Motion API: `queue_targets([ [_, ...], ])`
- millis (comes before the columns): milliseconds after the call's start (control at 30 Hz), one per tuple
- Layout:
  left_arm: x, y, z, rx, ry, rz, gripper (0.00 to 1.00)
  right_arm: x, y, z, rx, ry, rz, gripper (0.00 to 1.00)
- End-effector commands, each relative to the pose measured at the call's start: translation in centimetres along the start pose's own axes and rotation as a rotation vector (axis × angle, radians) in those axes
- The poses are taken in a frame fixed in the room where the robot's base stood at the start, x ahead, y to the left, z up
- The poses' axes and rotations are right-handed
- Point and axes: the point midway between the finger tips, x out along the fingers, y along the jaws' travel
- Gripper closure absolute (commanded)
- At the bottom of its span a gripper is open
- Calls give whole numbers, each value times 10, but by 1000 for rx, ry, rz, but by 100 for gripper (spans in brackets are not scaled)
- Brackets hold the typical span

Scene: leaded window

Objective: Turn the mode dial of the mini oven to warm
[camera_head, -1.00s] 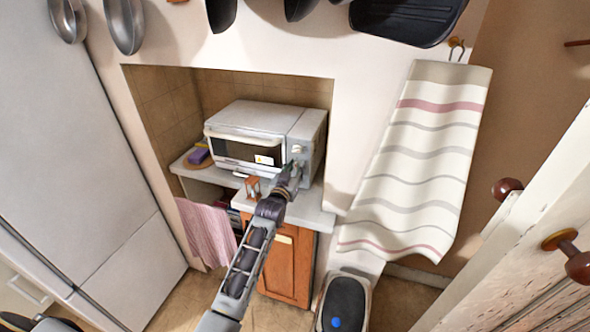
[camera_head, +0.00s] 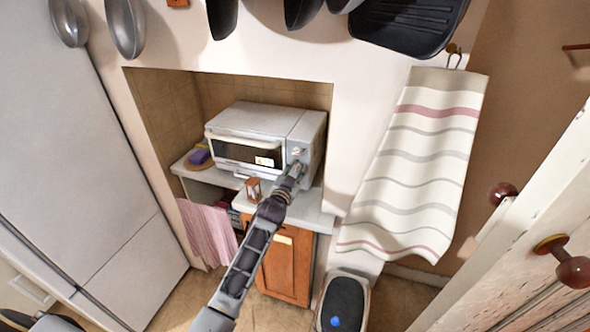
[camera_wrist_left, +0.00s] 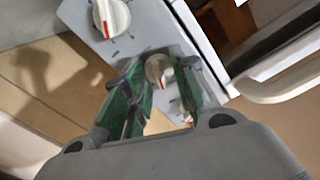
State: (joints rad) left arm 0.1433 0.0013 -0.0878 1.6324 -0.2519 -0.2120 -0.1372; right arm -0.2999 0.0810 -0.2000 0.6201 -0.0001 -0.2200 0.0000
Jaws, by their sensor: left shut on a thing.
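The white mini oven (camera_head: 257,120) stands on a counter in a wall recess. Its control panel is right of the dark glass door. An upper dial (camera_head: 297,151) shows clear of the gripper. My left gripper (camera_head: 296,170) is at the panel below it and hides the lower dial in the head view. In the left wrist view a white dial with a red mark (camera_wrist_left: 158,70) sits between the green-padded fingers, and the gripper is shut on it. Dial lettering is too small to read. My right gripper is out of view.
A small copper-coloured lantern (camera_head: 253,188) stands on the counter (camera_head: 310,213) beside my arm. A purple sponge (camera_head: 199,157) lies left of the oven. A pink cloth (camera_head: 208,232) hangs below. A striped towel (camera_head: 420,165) hangs at the right; pans hang above.

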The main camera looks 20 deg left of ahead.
Motion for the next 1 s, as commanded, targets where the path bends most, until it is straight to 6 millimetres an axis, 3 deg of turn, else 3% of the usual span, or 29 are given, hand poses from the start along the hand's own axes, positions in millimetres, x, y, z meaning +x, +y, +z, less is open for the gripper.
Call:
queue_targets([
  [600, 0, 2, 0, 533, 1, 0, 96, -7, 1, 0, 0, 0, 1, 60],
  [1000, 0, 2, 0, 648, 1, 0, 96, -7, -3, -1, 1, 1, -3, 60],
])
